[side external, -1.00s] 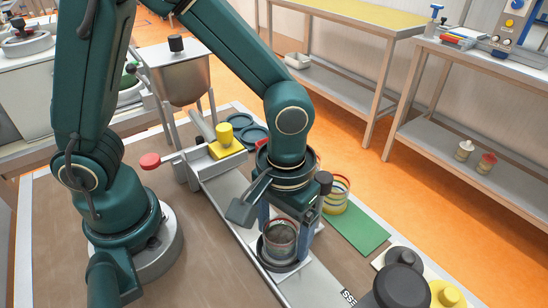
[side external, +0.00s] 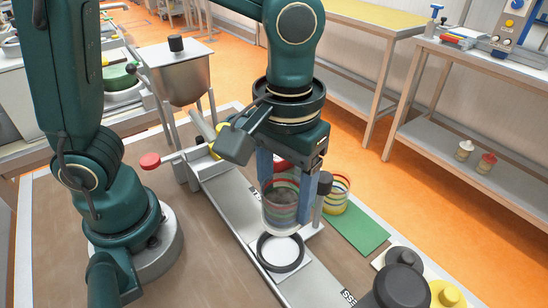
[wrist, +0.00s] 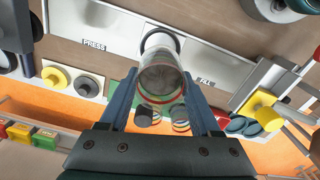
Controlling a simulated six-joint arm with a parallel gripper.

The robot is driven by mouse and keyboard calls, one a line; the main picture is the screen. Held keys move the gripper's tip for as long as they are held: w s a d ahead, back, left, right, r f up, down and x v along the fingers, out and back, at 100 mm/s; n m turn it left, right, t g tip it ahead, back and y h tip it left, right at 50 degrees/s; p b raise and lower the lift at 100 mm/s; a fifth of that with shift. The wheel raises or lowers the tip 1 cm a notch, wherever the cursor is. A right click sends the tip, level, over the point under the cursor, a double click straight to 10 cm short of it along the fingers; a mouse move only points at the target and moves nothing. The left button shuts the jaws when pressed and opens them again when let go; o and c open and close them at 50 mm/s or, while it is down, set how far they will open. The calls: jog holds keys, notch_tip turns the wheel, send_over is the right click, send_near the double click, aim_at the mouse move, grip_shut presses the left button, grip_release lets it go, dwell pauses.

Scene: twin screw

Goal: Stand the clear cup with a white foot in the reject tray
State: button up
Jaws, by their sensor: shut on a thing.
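My gripper (side external: 288,205) is shut on a clear cup (side external: 281,207), with one blue finger on each side. The cup is upright, raised above the black ring (side external: 281,252) on the rail and clear of it. Its lower end looks pale; reddish and greenish bands show through or behind its wall. In the wrist view the cup (wrist: 161,78) hangs between the fingers, with grey inside and the black ring (wrist: 160,34) beyond it. A red patch (side external: 284,164) shows behind my gripper, mostly hidden; I cannot tell whether it is the reject tray.
A banded cup (side external: 337,194) stands by a green mat (side external: 362,231), whose front part is bare. A dark-capped post (side external: 322,182) is close to my right finger. Black and yellow knobs (side external: 447,293) lie at the front right. A hopper (side external: 181,75) stands behind the rail.

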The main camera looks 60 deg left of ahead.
notch_tip(320, 180, up, 7)
jog(key=w+a+n, duration=0.5)
jog(key=w+a, duration=0.2)
jog(key=a, duration=0.3)
jog(key=w+a+n, duration=0.4)
jog(key=w+a, duration=0.3)
jog(key=a, duration=0.4)
jog(key=shift+w+d+f, duration=0.1)
jog(key=shift+d+f, duration=0.05)
jog(key=shift+f, duration=3)
jog(key=shift+w+d+f, duration=0.1)
jog(key=shift+f, duration=3)
jog(key=shift+f, duration=1.3)
jog(key=shift+f, duration=0.3)
